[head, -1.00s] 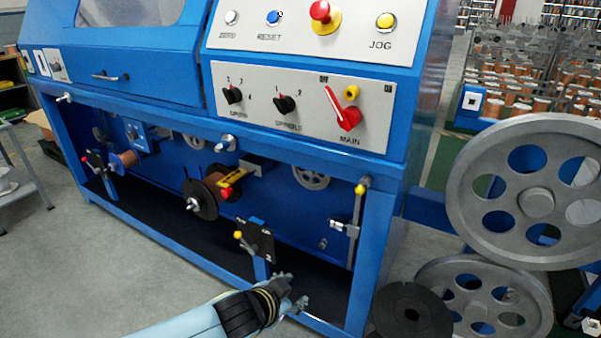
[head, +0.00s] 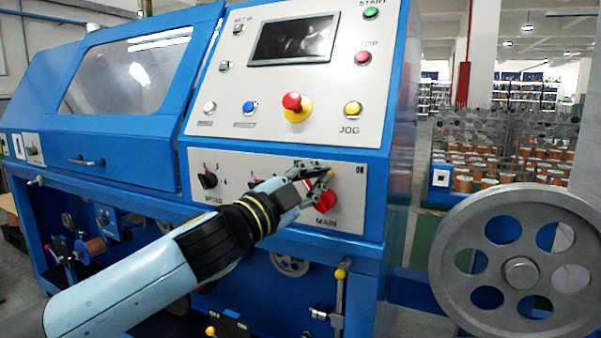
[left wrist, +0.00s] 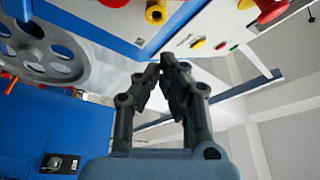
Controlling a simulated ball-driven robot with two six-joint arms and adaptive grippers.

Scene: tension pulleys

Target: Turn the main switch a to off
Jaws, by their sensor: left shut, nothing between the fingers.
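The main switch is a red rotary handle (head: 326,201) above the MAIN label on the control panel. My left gripper (head: 318,179) is in front of it and hides most of the handle, so its angle cannot be read. In the left wrist view the two fingers (left wrist: 168,68) are closed together with nothing between them. A red part that seems to be the switch (left wrist: 113,3) shows at the top edge there. I cannot tell whether the fingers touch the handle. My right gripper is not in view.
The red emergency button (head: 294,104) on its yellow base sits above the switch, with the yellow JOG button (head: 352,109) to its right. A black speed knob (head: 208,180) is to the left. A large grey pulley wheel (head: 520,268) stands at the right.

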